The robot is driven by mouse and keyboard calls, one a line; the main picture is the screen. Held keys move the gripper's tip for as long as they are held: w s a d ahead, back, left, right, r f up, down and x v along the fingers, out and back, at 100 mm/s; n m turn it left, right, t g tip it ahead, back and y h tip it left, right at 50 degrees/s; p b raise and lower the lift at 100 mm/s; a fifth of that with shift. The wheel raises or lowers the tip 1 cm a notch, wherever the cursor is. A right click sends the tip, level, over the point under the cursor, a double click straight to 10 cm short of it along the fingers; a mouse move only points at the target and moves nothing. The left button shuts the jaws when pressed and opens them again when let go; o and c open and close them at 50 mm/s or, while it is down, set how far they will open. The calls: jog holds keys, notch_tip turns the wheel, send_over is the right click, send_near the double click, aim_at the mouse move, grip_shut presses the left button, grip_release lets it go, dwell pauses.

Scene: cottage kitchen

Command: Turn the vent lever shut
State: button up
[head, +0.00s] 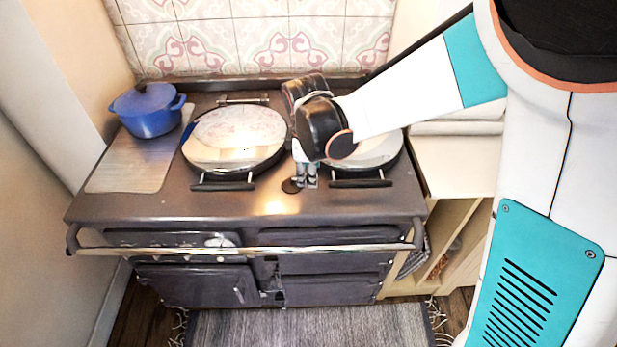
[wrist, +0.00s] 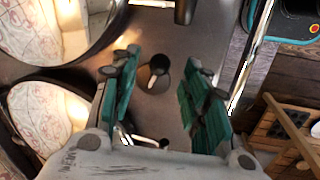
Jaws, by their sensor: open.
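The vent lever (wrist: 158,72) shows in the wrist view as a small dark round piece with a short grey part, set in the stove top between the two lids. In the head view a dark round spot (head: 291,186) lies there, partly beside my fingers. My gripper (head: 306,181) points down at the stove top between the lids. In the wrist view its teal-padded fingers (wrist: 160,70) are apart, one on each side of the lever, with nothing held. I cannot tell how far above the lever the fingertips are, or which way it is turned.
A round lid (head: 236,138) is left of my gripper and another lid (head: 368,152) is right, partly behind my arm. A blue pot (head: 149,108) stands at the back left. A chrome rail (head: 240,250) runs along the stove's front. The front strip of stove top is clear.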

jog(key=shift+w+f+b, duration=0.15)
jog(key=shift+f+b, duration=0.2)
jog(key=shift+f, duration=0.4)
jog(key=shift+w+f+b, duration=0.1)
jog(key=shift+f+b, duration=0.25)
jog(key=shift+f, duration=0.35)
grip_shut()
